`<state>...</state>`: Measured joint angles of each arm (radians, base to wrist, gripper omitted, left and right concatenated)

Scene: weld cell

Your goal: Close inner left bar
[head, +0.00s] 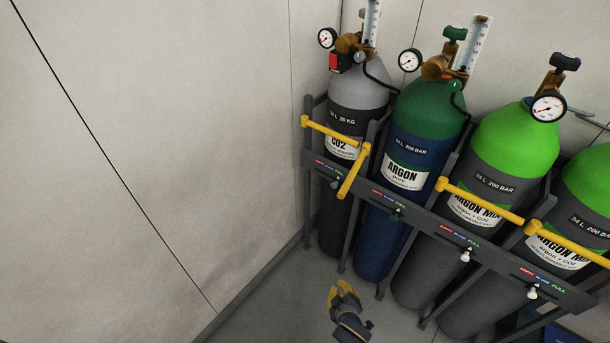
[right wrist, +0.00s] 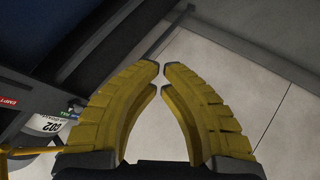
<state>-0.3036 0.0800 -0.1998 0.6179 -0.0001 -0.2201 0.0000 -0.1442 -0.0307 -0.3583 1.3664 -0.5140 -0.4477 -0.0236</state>
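The inner left bar (head: 354,170) is a yellow bar at the second cylinder, blue and green and labelled ARGON (head: 402,176). It sticks out forward from the rack instead of lying across that cylinder. My right gripper (head: 343,287) is below and in front of the rack, apart from the bar. In the right wrist view, its yellow fingers (right wrist: 162,75) curve inward with a narrow gap between the tips and nothing held. A piece of a yellow bar (right wrist: 32,150) shows at that view's lower left; I cannot tell which bar. My left gripper is out of view.
The outer left bar (head: 333,133) lies across the grey CO2 cylinder (head: 358,88). Two more yellow bars (head: 482,201) (head: 567,245) lie across the green-topped cylinders. The rack's dark rail (head: 425,213) runs below the bars. Floor and left wall (head: 130,170) are clear.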

